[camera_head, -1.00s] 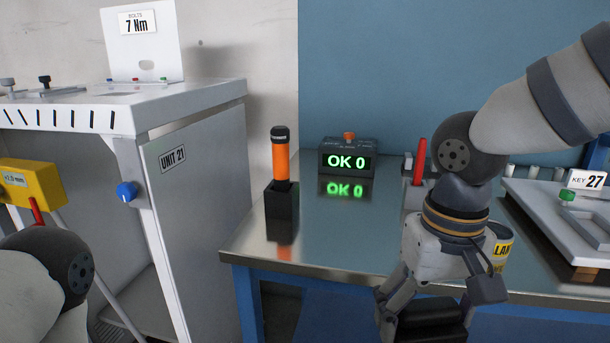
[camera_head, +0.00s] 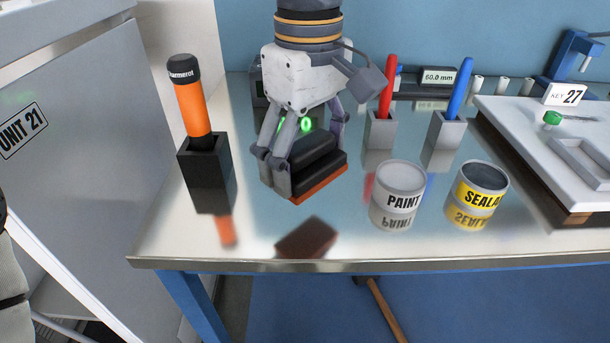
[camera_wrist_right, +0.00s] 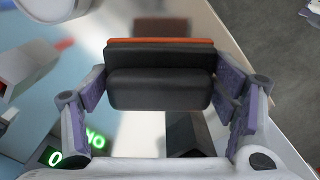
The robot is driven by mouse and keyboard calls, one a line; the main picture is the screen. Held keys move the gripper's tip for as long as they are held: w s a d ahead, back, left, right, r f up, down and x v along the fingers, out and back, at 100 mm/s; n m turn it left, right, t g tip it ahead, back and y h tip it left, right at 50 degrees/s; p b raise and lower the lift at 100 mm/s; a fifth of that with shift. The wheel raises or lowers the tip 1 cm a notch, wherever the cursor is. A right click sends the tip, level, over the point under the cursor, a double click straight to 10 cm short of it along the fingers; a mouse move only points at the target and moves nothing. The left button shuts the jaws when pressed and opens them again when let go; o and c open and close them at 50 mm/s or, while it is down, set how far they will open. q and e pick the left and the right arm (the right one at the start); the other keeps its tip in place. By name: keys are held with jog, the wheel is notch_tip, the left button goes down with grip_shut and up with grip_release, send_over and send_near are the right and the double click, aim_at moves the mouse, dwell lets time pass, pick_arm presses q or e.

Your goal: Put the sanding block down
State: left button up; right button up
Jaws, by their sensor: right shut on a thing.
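The sanding block (camera_head: 322,160) is black with an orange-red underside. My right gripper (camera_head: 308,168) is shut on it and holds it above the shiny metal bench top (camera_head: 260,235). Its reflection shows on the metal below it, apart from the block. In the right wrist view the block (camera_wrist_right: 160,88) sits between the two fingers of the right gripper (camera_wrist_right: 160,95), with the orange edge at the top. My left gripper is not in view; only a piece of the left arm shows at the left edge.
An orange tool in a black holder (camera_head: 207,172) stands left of the block. A paint can (camera_head: 398,195) and a yellow sealant can (camera_head: 476,195) stand to the right, with red and blue sticks in holders behind. A display is partly hidden behind the gripper. The bench's front left is clear.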

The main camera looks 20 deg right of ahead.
jog(key=w+f, duration=0.1)
jog(key=f, duration=0.1)
jog(key=w+f, duration=0.1)
jog(key=f, duration=0.1)
jog(key=w+f, duration=0.1)
jog(key=f, duration=0.1)
jog(key=shift+d+f, duration=0.35)
jog(key=shift+r, duration=0.1)
jog(key=o, duration=1.3)
notch_tip(320, 180, up, 12)
jog(key=shift+r, duration=0.1)
